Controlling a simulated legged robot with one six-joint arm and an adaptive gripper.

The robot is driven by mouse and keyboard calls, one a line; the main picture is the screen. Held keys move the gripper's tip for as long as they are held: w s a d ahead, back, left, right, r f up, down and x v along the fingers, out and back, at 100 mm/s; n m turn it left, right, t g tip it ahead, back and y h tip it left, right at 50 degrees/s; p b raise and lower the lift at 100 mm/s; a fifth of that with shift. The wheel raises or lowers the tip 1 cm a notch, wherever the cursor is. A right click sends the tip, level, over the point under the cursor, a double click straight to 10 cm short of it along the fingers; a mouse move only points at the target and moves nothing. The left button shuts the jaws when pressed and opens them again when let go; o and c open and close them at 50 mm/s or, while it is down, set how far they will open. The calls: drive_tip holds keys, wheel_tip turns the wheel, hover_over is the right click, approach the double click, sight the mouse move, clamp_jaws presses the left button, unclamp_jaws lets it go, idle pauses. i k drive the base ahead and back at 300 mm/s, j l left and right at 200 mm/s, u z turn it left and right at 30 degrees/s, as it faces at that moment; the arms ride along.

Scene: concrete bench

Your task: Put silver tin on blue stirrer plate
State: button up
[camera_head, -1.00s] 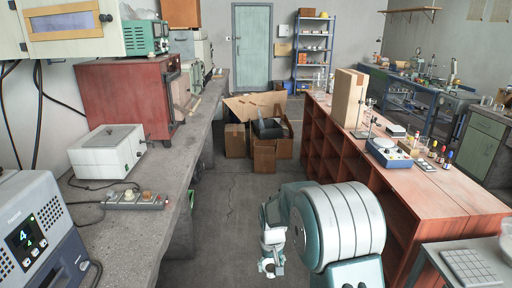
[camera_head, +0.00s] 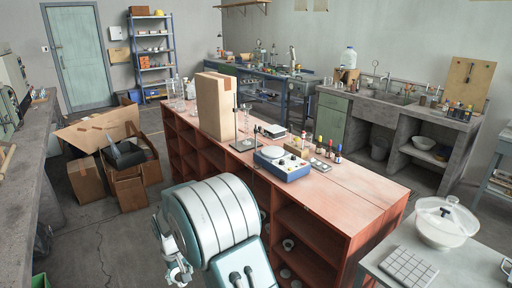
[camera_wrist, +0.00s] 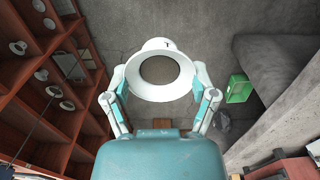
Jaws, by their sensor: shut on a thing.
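My gripper (camera_wrist: 160,90) is shut on a round, pale thing with a wide rim and a dark grey round face, which I take to be the silver tin (camera_wrist: 160,70). In the head view my gripper (camera_head: 178,272) hangs low beside my arm, in front of the red-brown bench, and the tin is hard to make out there. The blue stirrer plate (camera_head: 288,170) stands on the bench top, with a pale round top that looks bare. My gripper is well to the left of it and lower.
The red-brown bench (camera_head: 350,188) also bears a tall cardboard box (camera_head: 218,105), a stand beside the stirrer, and several small bottles (camera_head: 318,145) right of it. Cardboard boxes (camera_head: 125,185) lie on the floor at left. A pale table (camera_head: 455,262) is at front right.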

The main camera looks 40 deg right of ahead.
sight(273, 150)
drive_tip(key=i+u, duration=0.1)
drive_tip(key=i, duration=1.1)
drive_tip(key=i+l+u, duration=0.1)
drive_tip(key=i, duration=1.1)
drive_tip(key=i+z, duration=0.15)
drive_tip(key=z, duration=0.2)
drive_tip(key=i+z, duration=0.1)
drive_tip(key=z, duration=0.3)
drive_tip(key=i+j+z, duration=0.1)
drive_tip(key=z, duration=0.25)
